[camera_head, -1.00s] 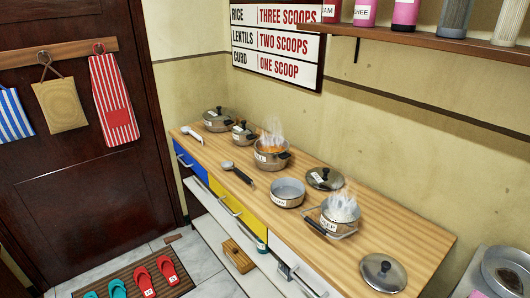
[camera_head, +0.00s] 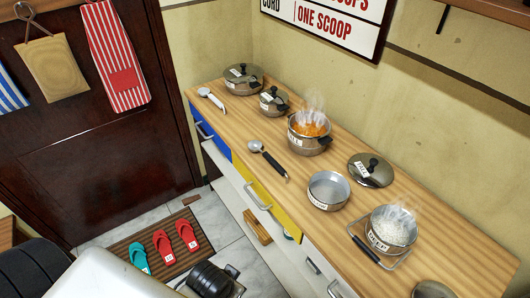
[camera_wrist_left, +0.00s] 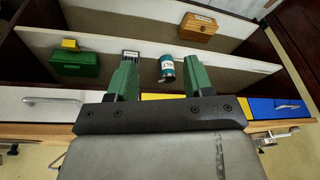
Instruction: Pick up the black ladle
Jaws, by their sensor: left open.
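The ladle with a black handle (camera_head: 268,160) lies on the wooden counter in the head view, left of the open grey pot. Its metal bowl points to the upper left and its handle to the lower right, near the counter's front edge. My left gripper (camera_wrist_left: 160,60) is open and empty in the wrist view, its two green fingers spread in front of the cabinet shelves. I cannot clearly make out the ladle in that view. My left arm shows at the lower left of the head view, apart from the ladle. My right gripper is in neither view.
A white-handled utensil (camera_head: 212,98), an orange-filled steaming pot (camera_head: 310,132), an open grey pot (camera_head: 329,190), a lid (camera_head: 371,170) and a steaming white-filled pot (camera_head: 391,229) stand on the counter. Shelves hold a green box (camera_wrist_left: 76,64) and a wooden box (camera_wrist_left: 197,27).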

